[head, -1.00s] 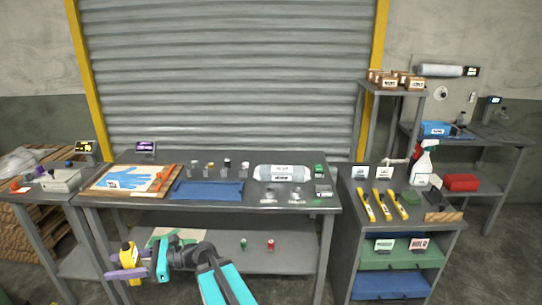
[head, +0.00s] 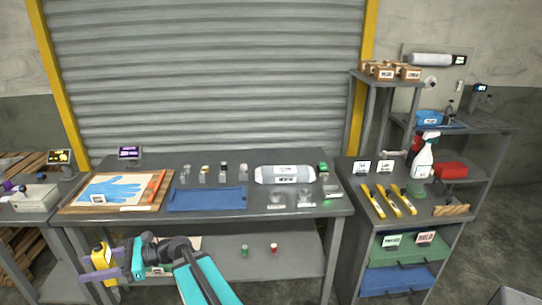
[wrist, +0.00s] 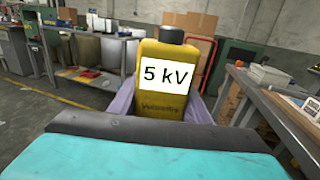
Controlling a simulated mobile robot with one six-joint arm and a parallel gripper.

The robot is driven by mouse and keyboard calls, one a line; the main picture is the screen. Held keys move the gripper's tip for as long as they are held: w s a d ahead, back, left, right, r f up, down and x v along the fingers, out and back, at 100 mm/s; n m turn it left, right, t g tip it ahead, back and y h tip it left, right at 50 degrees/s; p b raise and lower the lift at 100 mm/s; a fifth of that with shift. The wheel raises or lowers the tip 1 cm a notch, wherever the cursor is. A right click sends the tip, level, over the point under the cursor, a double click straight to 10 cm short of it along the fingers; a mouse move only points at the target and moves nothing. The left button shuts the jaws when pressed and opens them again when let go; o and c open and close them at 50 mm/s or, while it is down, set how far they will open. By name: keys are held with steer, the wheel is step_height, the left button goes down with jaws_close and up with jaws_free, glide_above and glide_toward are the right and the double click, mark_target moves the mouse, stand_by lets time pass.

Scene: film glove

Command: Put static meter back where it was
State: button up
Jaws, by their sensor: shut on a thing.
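The static meter (wrist: 165,80) is a yellow handheld block with a white "5 kV" label and a dark top. It is held upright between the purple fingers of my gripper (head: 103,277), which are shut on it. In the head view the yellow meter (head: 103,258) shows at the lower left, in front of the main bench (head: 150,216). In the wrist view the meter fills the middle and hides part of the background. I cannot tell which spot it came from.
The bench holds a blue glove on a board (head: 112,190), a blue tray (head: 207,199), small bottles and a white roll (head: 285,174). A side table (head: 30,215) stands left. A cart (head: 408,215) with yellow tools and a spray bottle (head: 424,158) stands right.

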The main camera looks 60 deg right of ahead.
steer(key=shift+w+d, duration=0.1)
steer(key=shift+d, duration=0.05)
